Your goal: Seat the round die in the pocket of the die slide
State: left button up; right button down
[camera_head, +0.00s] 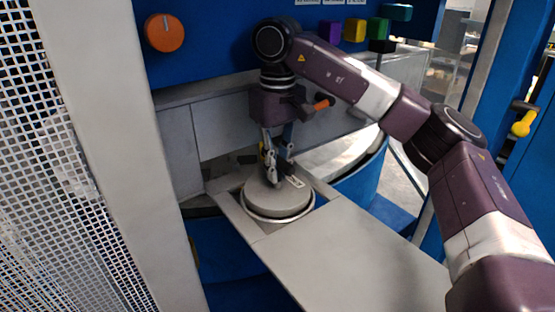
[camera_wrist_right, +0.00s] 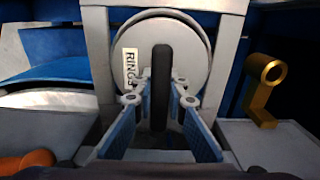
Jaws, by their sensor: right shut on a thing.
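The round die (camera_head: 276,197) is a grey disc with a white label at the pocket of the grey die slide (camera_head: 345,240). A pale pocket rim (camera_head: 252,213) shows around its near side. I cannot tell whether the die sits fully down. In the right wrist view the die (camera_wrist_right: 193,50) carries a label reading "RINGS" and a dark upright bar-shaped handle (camera_wrist_right: 162,65). My right gripper (camera_head: 273,178) comes down from above and is shut on this handle; its fingers also show in the wrist view (camera_wrist_right: 159,98). My left gripper is not in view.
A blue machine panel with an orange knob (camera_head: 165,32) and coloured blocks (camera_head: 354,30) stands behind. A mesh guard (camera_head: 75,170) is at the left. A brass-coloured lever (camera_wrist_right: 262,95) stands right of the die in the wrist view. The slide's near part is bare.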

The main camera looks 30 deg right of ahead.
aim_at(278, 189)
jog(key=f, duration=0.1)
jog(key=s, duration=0.1)
jog(key=f, duration=0.1)
jog(key=shift+s+a+f+p, duration=0.15)
jog(key=shift+a+f+p, duration=0.15)
jog(key=shift+p, duration=0.1)
jog(key=shift+d+f, duration=0.1)
jog(key=shift+f, duration=0.15)
jog(key=shift+w+d+f, duration=0.15)
jog(key=shift+w+f, duration=0.05)
jog(key=shift+w, duration=0.4)
jog(key=c, duration=2.3)
grip_release()
jog(key=shift+w+d+f, duration=0.1)
jog(key=shift+w+f, duration=0.1)
jog(key=shift+w, duration=0.05)
jog(key=shift+o, duration=1.1)
jog(key=shift+r, duration=0.1)
jog(key=shift+o, duration=0.7)
jog(key=shift+s+r, duration=0.3)
jog(key=shift+s, duration=0.25)
jog(key=shift+w+r, duration=0.15)
jog(key=shift+w, duration=0.1)
notch_tip(278, 189, up, 12)
jog(key=shift+f, duration=0.2)
